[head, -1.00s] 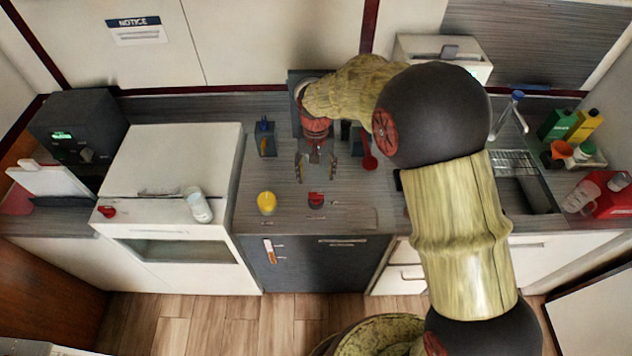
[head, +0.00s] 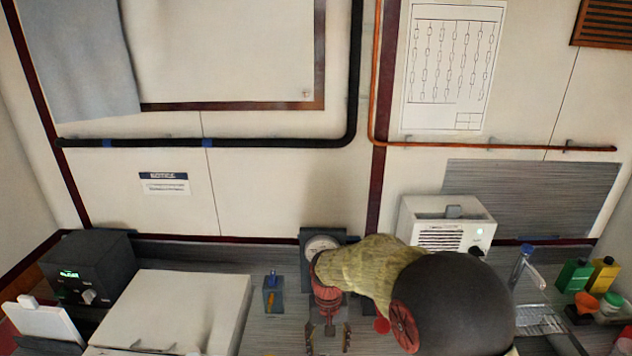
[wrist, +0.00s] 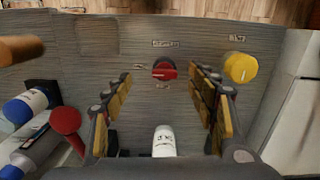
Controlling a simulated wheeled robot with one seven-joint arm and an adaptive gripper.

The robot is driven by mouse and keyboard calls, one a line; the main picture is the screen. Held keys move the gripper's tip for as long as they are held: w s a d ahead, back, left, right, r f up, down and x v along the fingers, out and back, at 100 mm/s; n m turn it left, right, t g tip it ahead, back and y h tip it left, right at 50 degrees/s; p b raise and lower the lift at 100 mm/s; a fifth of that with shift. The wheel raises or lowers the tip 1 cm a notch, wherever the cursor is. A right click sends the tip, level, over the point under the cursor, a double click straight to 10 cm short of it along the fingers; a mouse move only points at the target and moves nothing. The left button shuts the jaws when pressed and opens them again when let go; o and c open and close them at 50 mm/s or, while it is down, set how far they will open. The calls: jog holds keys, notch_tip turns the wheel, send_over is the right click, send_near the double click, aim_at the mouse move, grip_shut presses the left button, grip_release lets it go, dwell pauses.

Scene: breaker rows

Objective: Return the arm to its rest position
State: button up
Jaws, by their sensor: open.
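My gripper (head: 328,342) is open and empty, pointing down over the grey counter at the bottom of the head view. In the wrist view its two fingers stand apart (wrist: 162,88), with nothing gripped between them. A red knob (wrist: 164,70) shows on the grey panel beyond the gap between the fingertips. A yellow knob (wrist: 240,67) is to its right. My arm reaches in from the lower right of the head view, and its large dark joint hides part of the counter. A small white object (wrist: 164,140) shows between the finger bases; I cannot tell what it is.
A dark box with a green display (head: 88,268) and a white appliance (head: 180,308) stand left. A round gauge (head: 322,246) is behind my wrist.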

jog(key=s+d+r+t+b, duration=0.3)
jog(key=s+d+r, duration=0.4)
jog(key=s, duration=0.5)
jog(key=s+d+r+t+b, duration=0.3)
jog(key=s+d+r, duration=0.5)
jog(key=s+r, duration=0.3)
jog(key=shift+s+d+r+m, duration=0.2)
jog(key=shift+s+d+m, duration=0.1)
jog(key=shift+s, duration=0.8)
jog(key=shift+c, duration=0.3)
